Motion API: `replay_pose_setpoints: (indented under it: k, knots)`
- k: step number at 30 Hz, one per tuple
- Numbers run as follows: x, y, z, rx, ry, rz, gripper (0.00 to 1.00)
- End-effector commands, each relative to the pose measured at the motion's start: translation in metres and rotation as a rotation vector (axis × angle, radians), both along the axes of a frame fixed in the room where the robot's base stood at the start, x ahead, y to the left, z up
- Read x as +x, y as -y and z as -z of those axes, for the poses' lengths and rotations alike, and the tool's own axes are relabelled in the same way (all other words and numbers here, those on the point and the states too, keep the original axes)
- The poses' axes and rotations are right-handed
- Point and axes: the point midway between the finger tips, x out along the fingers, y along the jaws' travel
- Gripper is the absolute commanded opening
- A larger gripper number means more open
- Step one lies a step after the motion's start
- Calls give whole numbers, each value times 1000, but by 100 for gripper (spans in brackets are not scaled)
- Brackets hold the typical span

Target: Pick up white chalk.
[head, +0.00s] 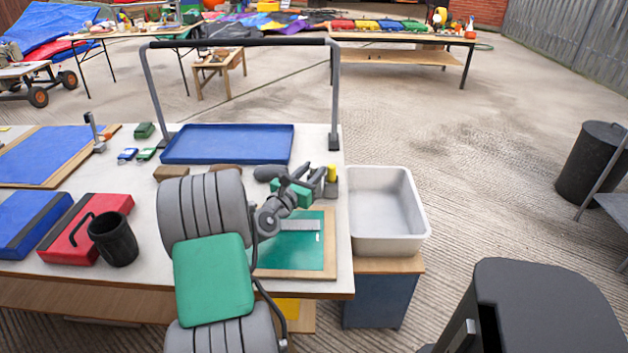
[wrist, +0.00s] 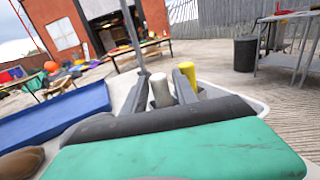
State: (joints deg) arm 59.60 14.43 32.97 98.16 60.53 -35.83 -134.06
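In the wrist view a pale, off-white upright cylinder (wrist: 160,91), which looks like the white chalk, stands between the two fingers of my gripper (wrist: 161,82). Both fingers are apart, one on each side of it; I cannot tell whether they touch it. A yellow cylinder (wrist: 188,72) stands just beyond the right finger. In the head view my gripper (head: 316,176) is at the table's right side, beside the yellow cylinder (head: 332,172) over a small grey block (head: 331,189). The pale cylinder is hidden or too small to make out there.
A blue tray (head: 228,144) lies behind my arm, under a metal frame (head: 335,95). A green mat (head: 322,262) with a steel ruler (head: 299,224) lies in front. A grey bin (head: 388,240) adjoins the table's right edge. Red case (head: 62,245) and black mug (head: 115,241) are left.

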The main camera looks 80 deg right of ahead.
Motion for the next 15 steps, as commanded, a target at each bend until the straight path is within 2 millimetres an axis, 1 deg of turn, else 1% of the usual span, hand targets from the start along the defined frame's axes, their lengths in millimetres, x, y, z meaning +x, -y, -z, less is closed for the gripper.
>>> replay_pose_setpoints:
  k: [1,3,9,11,15]
  knots:
    - [-2,7,1,0,1,2,34]
    - [-3,12,1,1,0,0,34]
    - [-3,14,1,2,1,-2,34]
    - [-3,13,1,2,1,-2,30]
    - [-3,13,1,2,1,-2,18]
